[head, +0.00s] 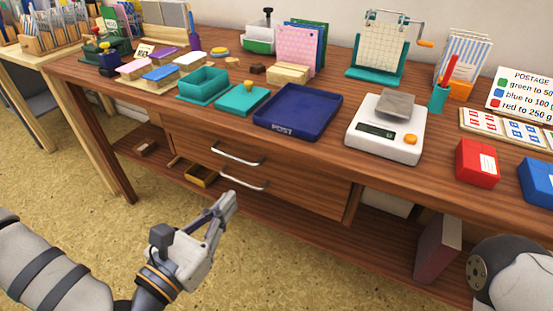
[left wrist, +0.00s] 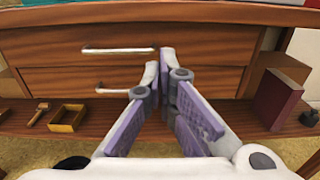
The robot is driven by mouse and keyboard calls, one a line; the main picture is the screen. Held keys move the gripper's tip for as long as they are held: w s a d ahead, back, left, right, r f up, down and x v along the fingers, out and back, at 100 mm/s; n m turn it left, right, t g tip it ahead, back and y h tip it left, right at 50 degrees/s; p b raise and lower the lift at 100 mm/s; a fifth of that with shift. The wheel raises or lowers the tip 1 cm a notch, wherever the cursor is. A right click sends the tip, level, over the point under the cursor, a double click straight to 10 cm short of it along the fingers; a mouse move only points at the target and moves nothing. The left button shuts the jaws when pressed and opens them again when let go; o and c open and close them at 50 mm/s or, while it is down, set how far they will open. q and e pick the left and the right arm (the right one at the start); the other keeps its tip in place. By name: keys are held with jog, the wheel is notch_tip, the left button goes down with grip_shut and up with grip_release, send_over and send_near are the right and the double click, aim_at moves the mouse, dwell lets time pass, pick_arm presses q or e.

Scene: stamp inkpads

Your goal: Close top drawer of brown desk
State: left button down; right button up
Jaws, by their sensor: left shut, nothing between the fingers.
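The brown desk (head: 400,170) has two stacked drawers under its top. The top drawer (head: 300,172) has a silver bar handle (head: 238,154); no open interior shows, and I cannot tell whether its front is fully flush. The lower drawer (head: 290,200) has a similar handle (head: 243,180). My left gripper (head: 230,198) is shut and empty, in front of the drawers and below the handles in the head view. In the left wrist view, its fingertips (left wrist: 160,61) overlap the drawer fronts, near the right end of the top handle (left wrist: 118,50). Contact cannot be told. My right gripper is out of view.
The desktop holds a blue tray (head: 298,110), a white scale (head: 388,128) and a red box (head: 477,163) near the front edge. A small yellow box (head: 202,175) and a dark red book (head: 438,248) are on the lower shelf. The floor before the desk is clear.

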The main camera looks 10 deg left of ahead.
aim_at(268, 154)
pick_arm(q)
jog(key=x, duration=1.3)
jog(key=shift+r, duration=0.1)
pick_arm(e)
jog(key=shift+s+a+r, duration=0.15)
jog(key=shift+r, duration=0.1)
pick_arm(q)
jog(key=shift+s, duration=0.1)
jog(key=shift+w+d+f+b, duration=0.15)
jog(key=shift+w+f+b, duration=0.1)
jog(key=shift+w+b, duration=0.35)
jog(key=shift+w+d+b, duration=0.15)
jog(key=shift+w+b, duration=0.2)
jog(key=shift+w, duration=0.1)
jog(key=shift+r, duration=0.6)
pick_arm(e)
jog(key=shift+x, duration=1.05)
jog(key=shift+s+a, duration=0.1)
